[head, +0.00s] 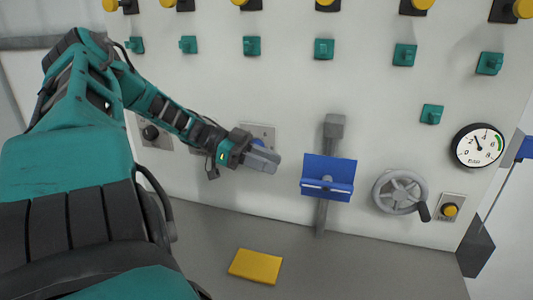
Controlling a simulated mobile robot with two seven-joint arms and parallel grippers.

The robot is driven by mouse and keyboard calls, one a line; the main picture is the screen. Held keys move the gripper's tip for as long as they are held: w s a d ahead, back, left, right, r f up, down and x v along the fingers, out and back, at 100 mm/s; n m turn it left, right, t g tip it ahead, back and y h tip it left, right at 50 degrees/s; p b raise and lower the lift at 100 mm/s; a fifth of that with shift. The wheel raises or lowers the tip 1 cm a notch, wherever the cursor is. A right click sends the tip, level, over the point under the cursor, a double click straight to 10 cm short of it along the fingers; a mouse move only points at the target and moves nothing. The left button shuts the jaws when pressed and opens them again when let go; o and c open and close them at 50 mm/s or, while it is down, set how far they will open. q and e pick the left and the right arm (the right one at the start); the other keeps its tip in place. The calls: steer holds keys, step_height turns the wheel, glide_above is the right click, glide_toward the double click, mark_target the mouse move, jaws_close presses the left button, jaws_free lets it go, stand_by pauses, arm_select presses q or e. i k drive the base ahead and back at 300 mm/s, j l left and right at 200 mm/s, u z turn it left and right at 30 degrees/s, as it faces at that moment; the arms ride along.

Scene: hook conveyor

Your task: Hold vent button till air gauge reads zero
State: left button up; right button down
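A round white air gauge (480,146) with a black rim is on the panel at the far right. Its dial has a green band at the upper right; the needle seems to point up and left, but the exact reading is too small to tell. A yellow push button (450,210) on a grey plate is below the gauge; no label on it is legible. My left gripper (264,159) is in front of the panel, left of the blue bracket and well away from the button. Its grey fingers look closed together, with nothing seen between them. My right gripper is not in view.
A grey handwheel (400,191) with a dark handle is just left of the button. A blue bracket (328,178) on a grey post stands out farther left. Teal knobs (324,49) line the upper panel. A yellow block (256,266) lies on the grey surface below.

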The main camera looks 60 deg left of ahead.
mark_target(449, 211)
steer(key=k+l, duration=0.2)
steer(key=l, duration=0.2)
steer(key=k+l, duration=0.2)
steer(key=l, duration=0.2)
steer(key=k+l, duration=0.2)
steer(key=l, duration=0.2)
